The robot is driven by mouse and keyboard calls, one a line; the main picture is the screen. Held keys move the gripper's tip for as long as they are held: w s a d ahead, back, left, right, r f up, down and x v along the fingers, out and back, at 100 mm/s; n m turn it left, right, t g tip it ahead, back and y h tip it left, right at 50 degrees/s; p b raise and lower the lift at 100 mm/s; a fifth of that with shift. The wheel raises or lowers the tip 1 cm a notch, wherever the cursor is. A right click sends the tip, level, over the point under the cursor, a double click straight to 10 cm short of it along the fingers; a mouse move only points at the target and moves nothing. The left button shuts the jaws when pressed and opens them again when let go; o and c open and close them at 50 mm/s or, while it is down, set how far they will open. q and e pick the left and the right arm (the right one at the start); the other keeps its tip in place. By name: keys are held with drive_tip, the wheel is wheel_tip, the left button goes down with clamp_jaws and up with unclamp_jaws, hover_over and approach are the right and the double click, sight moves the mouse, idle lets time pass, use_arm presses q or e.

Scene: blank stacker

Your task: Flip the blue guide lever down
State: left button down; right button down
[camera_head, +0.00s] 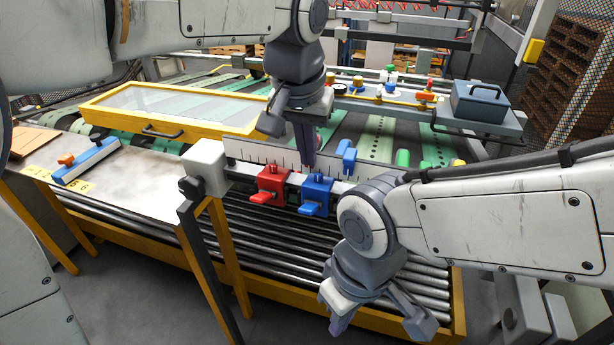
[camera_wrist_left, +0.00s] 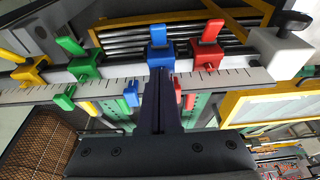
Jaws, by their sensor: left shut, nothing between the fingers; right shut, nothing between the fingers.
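The blue guide block (camera_head: 317,190) sits on the ruled rail, right of a red block (camera_head: 273,183). Its blue lever (camera_head: 311,209) sticks out at the front, towards the robot. Another blue piece (camera_head: 346,156) stands up behind the rail. In the left wrist view the blue block (camera_wrist_left: 160,57) and its lever (camera_wrist_left: 157,34) lie just beyond my left gripper's fingertips (camera_wrist_left: 162,77). My left gripper (camera_head: 307,163) is shut and empty, pointing down just behind the blue block; contact cannot be told. My right gripper (camera_head: 338,328) is shut and empty, low in front of the rollers.
Green (camera_wrist_left: 84,68) and yellow (camera_wrist_left: 30,72) blocks share the rail. A yellow-framed clear cover (camera_head: 170,104) lies behind it. A white table (camera_head: 130,185) stands left, a grey toolbox (camera_head: 480,103) back right. Rollers (camera_head: 270,245) run below the rail.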

use_arm(q)
drive_tip(key=p, duration=0.1)
hover_over(309, 206)
drive_tip(key=x, duration=0.3)
drive_tip(key=s+x, duration=0.1)
drive_tip(key=x, duration=0.1)
drive_tip(key=shift+a+f, duration=0.15)
drive_tip(key=shift+f, duration=0.25)
drive_tip(key=f, duration=0.1)
drive_tip(key=s, duration=0.1)
drive_tip(key=f+p, duration=0.1)
drive_tip(key=shift+s+a+f, duration=0.2)
drive_tip(key=shift+a+f, duration=0.05)
drive_tip(key=shift+f, duration=0.1)
drive_tip(key=shift+s+f, duration=0.15)
drive_tip(key=shift+f, duration=0.25)
